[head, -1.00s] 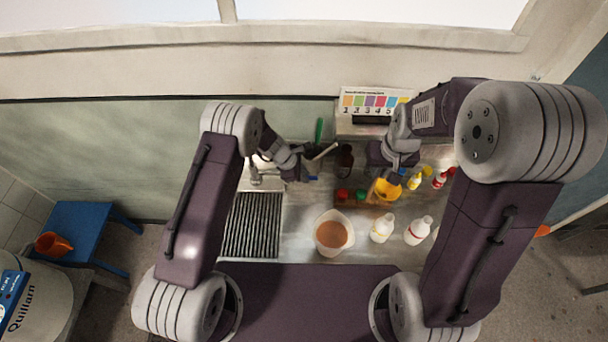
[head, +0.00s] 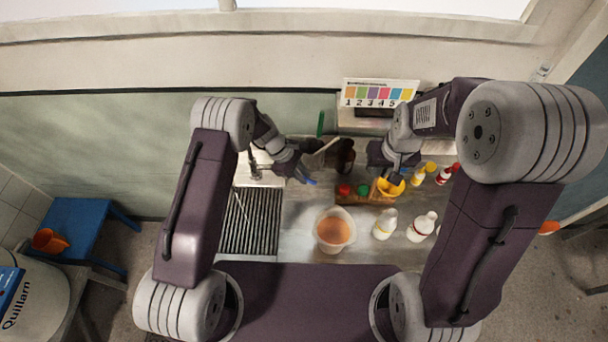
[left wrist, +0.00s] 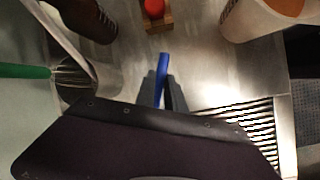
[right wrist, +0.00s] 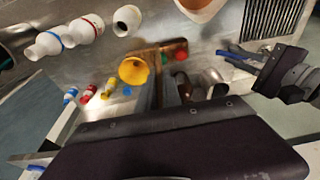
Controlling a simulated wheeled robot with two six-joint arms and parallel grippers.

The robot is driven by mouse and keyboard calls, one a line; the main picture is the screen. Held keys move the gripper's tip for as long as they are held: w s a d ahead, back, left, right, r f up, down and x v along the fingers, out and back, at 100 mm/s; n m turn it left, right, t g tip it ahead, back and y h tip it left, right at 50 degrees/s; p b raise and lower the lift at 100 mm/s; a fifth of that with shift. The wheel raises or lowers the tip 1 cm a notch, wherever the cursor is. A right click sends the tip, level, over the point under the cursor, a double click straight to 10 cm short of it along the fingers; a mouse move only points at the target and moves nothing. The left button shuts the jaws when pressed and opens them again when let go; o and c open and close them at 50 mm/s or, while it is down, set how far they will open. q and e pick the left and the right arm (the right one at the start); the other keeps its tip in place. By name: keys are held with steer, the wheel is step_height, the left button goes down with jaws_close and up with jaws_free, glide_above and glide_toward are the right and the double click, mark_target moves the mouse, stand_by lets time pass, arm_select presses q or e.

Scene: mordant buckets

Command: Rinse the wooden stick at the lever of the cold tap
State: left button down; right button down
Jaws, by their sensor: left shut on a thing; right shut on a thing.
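My left gripper (head: 303,179) is shut on a slim blue piece (left wrist: 162,72); it sits just right of the ribbed drainer. I cannot tell whether the blue piece belongs to a stick. A pale stick-like shape (head: 325,148) slants behind the gripper, beside a green-handled whisk (left wrist: 25,71). A grey tap (head: 254,172) stands at the back of the drainer, partly behind my left arm; its cold lever cannot be made out. My right gripper (head: 394,172) is shut at a yellow cup (head: 391,188), which also shows in the right wrist view (right wrist: 134,71).
The ribbed drainer (head: 250,222) lies at left. A white tub of orange-brown liquid (head: 334,230) and white bottles (head: 384,224) (head: 423,226) stand in front. Small red-capped (head: 344,189) and green-capped (head: 363,190) pieces sit on a wooden rack. A dark bottle (head: 345,156) stands behind.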

arm_select(q)
steer(key=shift+s+a+r+m+g+b, duration=0.1)
steer(key=shift+s+a+m+g+b, duration=0.15)
steer(key=shift+m, duration=0.3)
steer(key=shift+s+a+m+g+b, duration=0.15)
steer(key=shift+m+b, duration=0.15)
steer(key=shift+m, duration=0.2)
steer(key=shift+s+a+r+m+g+b, duration=0.1)
steer(key=shift+m+g+b, duration=0.15)
steer(key=shift+m, duration=0.3)
arm_select(e)
steer(key=shift+s+x, duration=0.25)
steer(key=shift+x, duration=0.75)
steer(key=shift+f, duration=0.1)
arm_select(q)
steer(key=c, duration=1.4)
jaws_free()
steer(key=shift+s+f, duration=0.1)
steer(key=shift+s, duration=0.05)
